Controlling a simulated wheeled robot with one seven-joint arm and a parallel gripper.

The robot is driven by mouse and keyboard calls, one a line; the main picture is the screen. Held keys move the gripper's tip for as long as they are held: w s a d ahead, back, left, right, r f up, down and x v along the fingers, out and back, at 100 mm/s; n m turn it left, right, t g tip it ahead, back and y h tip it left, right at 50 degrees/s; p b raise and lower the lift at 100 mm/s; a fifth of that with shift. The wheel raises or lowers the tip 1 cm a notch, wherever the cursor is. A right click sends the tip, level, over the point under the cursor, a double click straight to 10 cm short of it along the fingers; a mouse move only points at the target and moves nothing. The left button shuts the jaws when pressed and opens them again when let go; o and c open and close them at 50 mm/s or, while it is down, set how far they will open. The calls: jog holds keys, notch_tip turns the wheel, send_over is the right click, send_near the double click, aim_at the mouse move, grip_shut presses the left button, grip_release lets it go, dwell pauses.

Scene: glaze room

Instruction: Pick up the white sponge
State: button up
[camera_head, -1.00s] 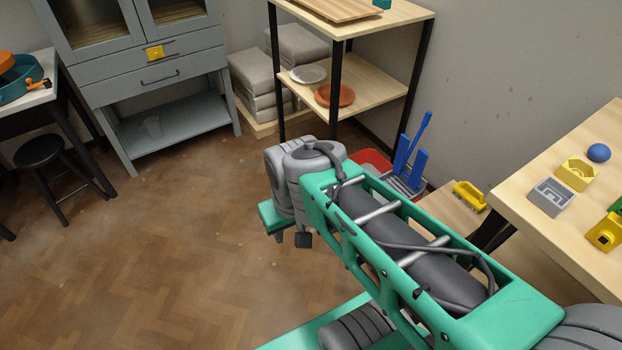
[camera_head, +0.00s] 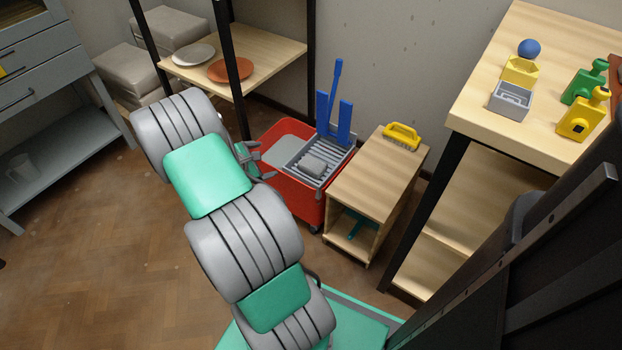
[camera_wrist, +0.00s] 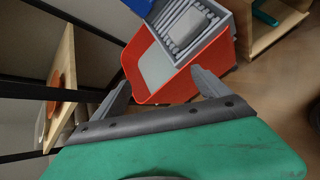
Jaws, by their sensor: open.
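A pale grey-white block that looks like the sponge (camera_head: 313,164) lies on the grey slatted wringer (camera_head: 333,163) of a red mop bucket (camera_head: 301,203). The same block (camera_wrist: 188,29) shows near the top of the wrist view, on the wringer's slats. My gripper (camera_head: 252,158) is beside the bucket's left edge in the head view, partly hidden behind my arm. In the wrist view my gripper (camera_wrist: 157,88) has its two fingers spread wide with nothing between them, and the red bucket (camera_wrist: 151,91) lies beyond them.
A low wooden cabinet (camera_head: 365,172) with a yellow brush (camera_head: 402,136) stands right of the bucket. Blue upright parts (camera_head: 337,107) rise at the wringer's back. A black-posted shelf (camera_head: 270,48) is behind left. A worktable (camera_head: 478,92) stands at right.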

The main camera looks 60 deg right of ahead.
aim_at(312, 164)
jog(key=shift+o, duration=1.2)
jog(key=s+d+f+n+h, duration=0.1)
jog(key=s+d+f+n, duration=0.1)
jog(key=f, duration=0.1)
jog(key=s+d+f+n+g+h+b, duration=0.1)
jog(key=s+d+f+n, duration=0.1)
jog(key=s+d+f, duration=0.1)
jog(key=s+d+f+n, duration=0.2)
jog(key=s+f, duration=0.1)
jog(key=shift+s+d+g+h+b, duration=0.2)
jog(key=shift+d+g+h+b, duration=0.1)
jog(key=shift+d+h+b, duration=0.1)
jog(key=b+x, duration=0.1)
jog(key=x, duration=0.1)
jog(key=b+x, duration=0.1)
jog(key=x, duration=0.2)
jog(key=s+b+x, duration=0.1)
jog(key=x, duration=0.1)
jog(key=shift+d+b, duration=0.1)
jog(key=shift+b, duration=0.2)
jog(key=shift+d, duration=0.25)
jog(key=shift+c, duration=0.4)
jog(key=shift+w+r, duration=0.1)
jog(key=c, duration=1.2)
